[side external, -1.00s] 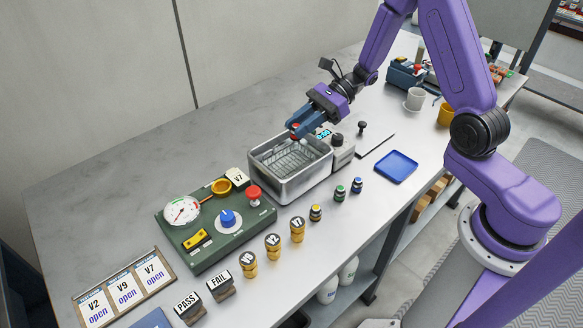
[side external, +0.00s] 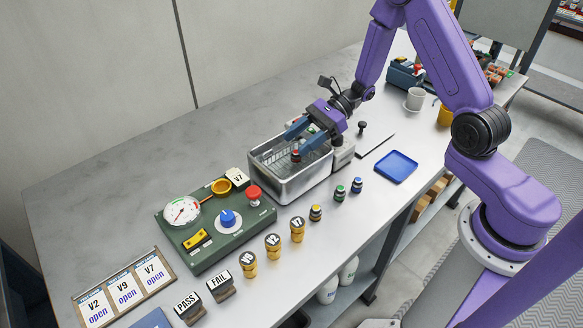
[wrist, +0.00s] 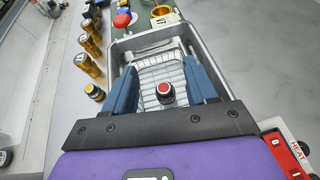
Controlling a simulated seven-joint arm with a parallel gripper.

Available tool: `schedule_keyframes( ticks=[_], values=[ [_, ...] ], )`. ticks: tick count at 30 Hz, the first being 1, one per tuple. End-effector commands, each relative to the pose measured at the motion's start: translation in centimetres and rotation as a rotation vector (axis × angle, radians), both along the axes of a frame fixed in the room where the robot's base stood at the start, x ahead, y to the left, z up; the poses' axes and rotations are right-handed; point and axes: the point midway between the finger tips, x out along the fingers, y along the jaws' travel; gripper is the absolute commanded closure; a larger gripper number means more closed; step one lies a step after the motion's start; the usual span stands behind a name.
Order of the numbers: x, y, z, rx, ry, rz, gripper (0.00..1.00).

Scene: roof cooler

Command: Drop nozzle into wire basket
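The nozzle (side external: 296,156), dark with a red top, shows inside the metal bath, over the wire basket. In the wrist view the nozzle (wrist: 165,93) stands upright between my spread fingers, apart from both. I cannot tell whether it rests on the wires. The wire basket (side external: 273,160) sits in the open steel bath (side external: 290,191); its mesh (wrist: 160,65) also shows in the wrist view. My gripper (side external: 296,142) is open and empty above the bath, its blue fingers wide apart. It partly hides the bath's far right corner in the side view.
A green test panel (side external: 215,235) with gauge and red button stands left of the bath. Brass nozzles (side external: 273,245) and several small coloured-band nozzles (side external: 340,193) line the front. A blue tray (side external: 397,167) lies to the right. The bench's back left is clear.

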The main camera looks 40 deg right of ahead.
Motion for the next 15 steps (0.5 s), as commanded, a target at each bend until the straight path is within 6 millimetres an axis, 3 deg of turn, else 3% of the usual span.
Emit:
schedule_keyframes(
  ticks=[8,15],
  values=[
    [0.0,-0.4,0.2,0.0,-0.001,-0.002,0.43],
    [-0.4,-3.7,1.6,-0.001,-0.004,-0.006,0.43]
  ],
)
